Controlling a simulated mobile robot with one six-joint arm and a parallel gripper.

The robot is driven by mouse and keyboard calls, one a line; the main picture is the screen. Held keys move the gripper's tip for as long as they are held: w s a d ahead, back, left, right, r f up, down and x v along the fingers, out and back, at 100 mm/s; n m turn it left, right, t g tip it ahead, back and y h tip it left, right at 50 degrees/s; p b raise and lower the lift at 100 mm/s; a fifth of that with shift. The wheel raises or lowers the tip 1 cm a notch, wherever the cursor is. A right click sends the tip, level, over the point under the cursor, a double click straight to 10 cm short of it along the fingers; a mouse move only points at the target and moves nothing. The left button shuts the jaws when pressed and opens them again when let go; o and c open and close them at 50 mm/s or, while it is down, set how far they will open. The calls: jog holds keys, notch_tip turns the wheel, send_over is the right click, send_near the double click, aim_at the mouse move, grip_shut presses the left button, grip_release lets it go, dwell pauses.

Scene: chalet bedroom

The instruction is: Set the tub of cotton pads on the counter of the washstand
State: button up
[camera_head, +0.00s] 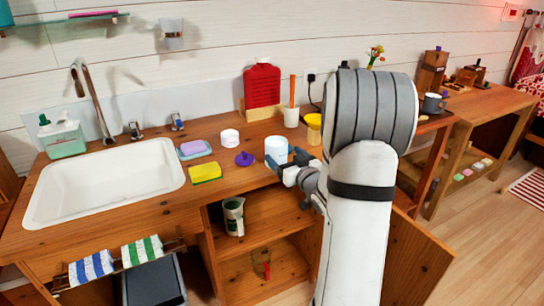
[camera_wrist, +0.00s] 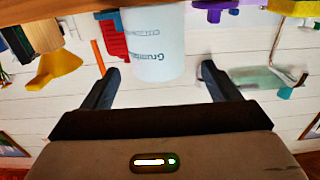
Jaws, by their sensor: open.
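The white tub (camera_head: 276,149) stands upright on the wooden counter (camera_head: 215,212) of the washstand, near its front edge. I take it to be the tub of cotton pads. The wrist view, which is upside down, shows the tub (camera_wrist: 153,45) with blue lettering, midway between my fingers. My gripper (camera_head: 290,162) is open just in front of the tub at counter height. In the wrist view my gripper (camera_wrist: 160,72) has a finger on each side, with gaps to the tub. The tub's base is partly hidden by my fingers in the head view.
A purple stopper (camera_head: 244,158), a white jar (camera_head: 229,138), a yellow sponge (camera_head: 206,173) and a soap dish (camera_head: 194,150) lie left of the tub. The sink (camera_head: 105,185) is farther left.

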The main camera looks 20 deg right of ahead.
aim_at(281, 149)
jog(key=w, duration=0.6)
jog(key=shift+w+r, duration=0.1)
jog(key=shift+r, duration=0.2)
jog(key=shift+c, duration=0.2)
